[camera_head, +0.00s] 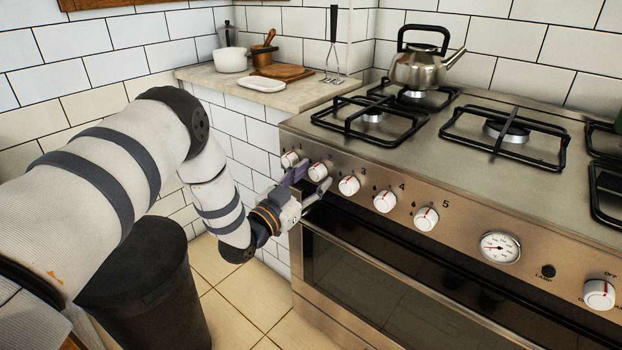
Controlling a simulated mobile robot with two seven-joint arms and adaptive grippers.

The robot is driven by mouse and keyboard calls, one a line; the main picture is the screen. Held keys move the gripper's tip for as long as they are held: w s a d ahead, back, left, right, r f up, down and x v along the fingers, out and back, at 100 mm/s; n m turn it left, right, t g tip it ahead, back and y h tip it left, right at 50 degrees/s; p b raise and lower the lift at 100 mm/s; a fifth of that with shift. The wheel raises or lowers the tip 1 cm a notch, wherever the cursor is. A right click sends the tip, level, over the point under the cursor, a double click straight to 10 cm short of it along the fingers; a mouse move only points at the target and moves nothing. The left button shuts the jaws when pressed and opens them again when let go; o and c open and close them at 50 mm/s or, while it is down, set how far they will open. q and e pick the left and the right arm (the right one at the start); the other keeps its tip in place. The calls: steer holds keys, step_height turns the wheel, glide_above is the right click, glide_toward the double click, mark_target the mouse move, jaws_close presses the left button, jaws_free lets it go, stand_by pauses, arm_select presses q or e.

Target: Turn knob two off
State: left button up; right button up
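Knob two (319,171) is a white knob with a red mark, second from the left on the stove's front panel. My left gripper (315,175) is in front of it with its fingers spread. One fingertip is on the knob's left, between it and knob one (289,159); the other is at its lower right. I cannot tell whether either finger touches the knob. The fingers partly cover the panel around it. Knob three (349,185), knob four (385,201) and knob five (426,218) run on to the right. My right gripper is out of view.
The oven door (380,265) is below the knobs. A round gauge (499,247) and another knob (599,294) are farther right. A kettle (419,68) stands on a back burner. A dark bin (150,285) stands on the floor below my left arm.

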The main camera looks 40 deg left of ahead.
arm_select(q)
steer(key=s+f, duration=0.1)
steer(key=s, duration=1.1)
steer(key=shift+a+f, duration=0.2)
steer(key=shift+a, duration=0.05)
steer(key=s+d+f+n+g+p, duration=0.2)
steer(key=s+d+f+g+p, duration=0.2)
steer(key=s+d+f+g, duration=0.8)
steer(key=s+d+f+n+g+p, duration=0.1)
steer(key=s+g, duration=0.8)
steer(key=s, duration=2)
steer(key=shift+s+d+g+y+p, duration=0.3)
steer(key=shift+d+g+p, duration=0.1)
steer(key=shift+d+p, duration=0.55)
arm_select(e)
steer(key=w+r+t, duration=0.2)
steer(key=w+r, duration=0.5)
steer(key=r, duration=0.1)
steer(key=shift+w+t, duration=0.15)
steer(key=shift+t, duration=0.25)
arm_select(q)
steer(key=shift+a, duration=0.1)
